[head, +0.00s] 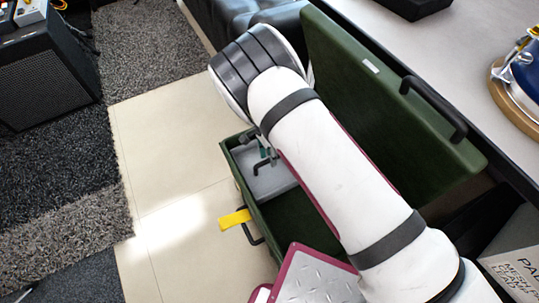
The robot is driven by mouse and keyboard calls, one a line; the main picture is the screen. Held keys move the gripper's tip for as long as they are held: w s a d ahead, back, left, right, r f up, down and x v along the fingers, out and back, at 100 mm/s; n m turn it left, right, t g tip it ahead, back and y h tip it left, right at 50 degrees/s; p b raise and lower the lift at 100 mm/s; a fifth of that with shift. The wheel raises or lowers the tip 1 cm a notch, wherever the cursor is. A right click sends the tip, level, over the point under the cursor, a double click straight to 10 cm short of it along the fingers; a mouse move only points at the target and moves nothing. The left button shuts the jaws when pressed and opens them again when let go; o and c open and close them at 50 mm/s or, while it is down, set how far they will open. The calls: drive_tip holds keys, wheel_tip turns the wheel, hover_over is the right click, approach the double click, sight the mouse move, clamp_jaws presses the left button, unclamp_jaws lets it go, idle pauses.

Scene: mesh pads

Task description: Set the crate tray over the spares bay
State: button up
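A green crate (243,187) stands open on the floor, its lid (350,95) raised on the right. A grey tray (270,183) with a dark upright handle sits inside the crate at its far end. The nearer part of the crate shows a bare green interior (287,222), partly behind my arm. I cannot tell which part is the spares bay. My white arm crosses over the crate. Small dark parts of what seems to be my gripper (257,143) show just above the tray handle. The rest is hidden by my arm, so its grip and contact with the handle are unclear.
A yellow tag (235,219) hangs at the crate's left side by a dark handle. A grey worktop (460,50) runs along the right behind the lid. A black speaker cabinet (45,70) stands at upper left. Pale floor (165,170) left of the crate is clear.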

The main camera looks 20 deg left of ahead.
wheel_tip(320, 180, up, 12)
drive_tip(key=w+a, duration=0.1)
drive_tip(key=shift+w+a, duration=0.2)
drive_tip(key=shift+a, duration=0.2)
drive_tip(key=shift+f, duration=0.15)
idle(0.5)
